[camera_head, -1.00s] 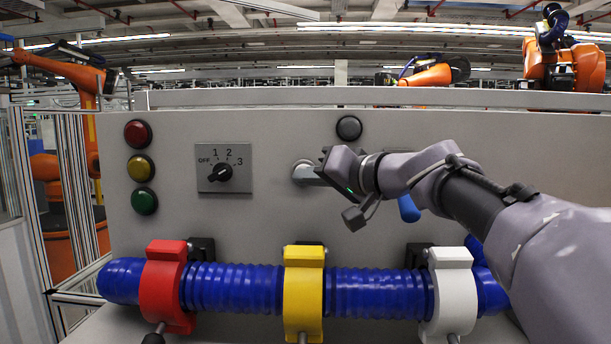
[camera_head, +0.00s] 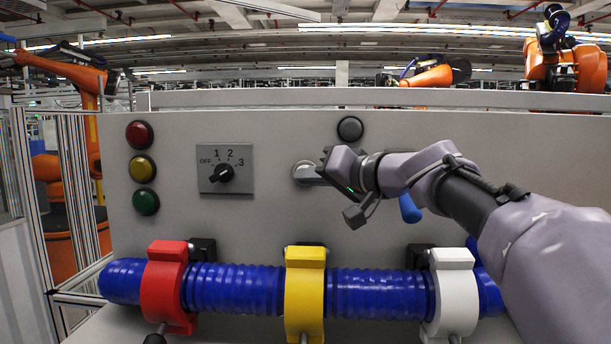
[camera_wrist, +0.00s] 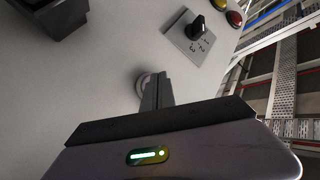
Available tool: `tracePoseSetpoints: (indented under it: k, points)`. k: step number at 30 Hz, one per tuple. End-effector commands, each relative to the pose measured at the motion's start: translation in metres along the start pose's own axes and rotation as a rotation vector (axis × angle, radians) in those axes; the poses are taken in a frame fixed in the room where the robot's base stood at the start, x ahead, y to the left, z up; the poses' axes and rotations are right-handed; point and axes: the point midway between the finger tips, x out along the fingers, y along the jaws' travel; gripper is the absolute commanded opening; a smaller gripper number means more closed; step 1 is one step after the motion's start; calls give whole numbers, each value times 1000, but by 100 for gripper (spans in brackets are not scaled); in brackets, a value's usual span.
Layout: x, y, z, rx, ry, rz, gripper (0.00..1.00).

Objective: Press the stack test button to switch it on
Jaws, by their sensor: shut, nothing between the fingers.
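A round button with a pale metal ring (camera_head: 301,165) sits on the grey panel, right of the rotary switch; I take it for the stack test button. Its face is mostly hidden by my fingers, and no label is readable. My gripper (camera_head: 304,174) is shut and empty, its fingertips pointing at the button from the right. In the wrist view the ring (camera_wrist: 142,83) shows behind the closed fingers (camera_wrist: 158,85). The tips look at or very near the button; contact cannot be told. The red (camera_head: 139,134), yellow (camera_head: 142,169) and green (camera_head: 145,202) lamps look unlit.
The rotary switch (camera_head: 222,168) stands left of the button, and a dark round button (camera_head: 350,129) above right. A blue handle (camera_head: 409,208) lies behind my wrist. Below, a blue hose (camera_head: 235,288) runs through red, yellow and white clamps.

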Motion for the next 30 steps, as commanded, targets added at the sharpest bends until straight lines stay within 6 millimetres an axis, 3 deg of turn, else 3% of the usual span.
tracePoseSetpoints:
  k: [19,30]
  points:
    - [2,2,-1,0,1,0,0]
    - [-9,-6,8,-1,1,1,0]
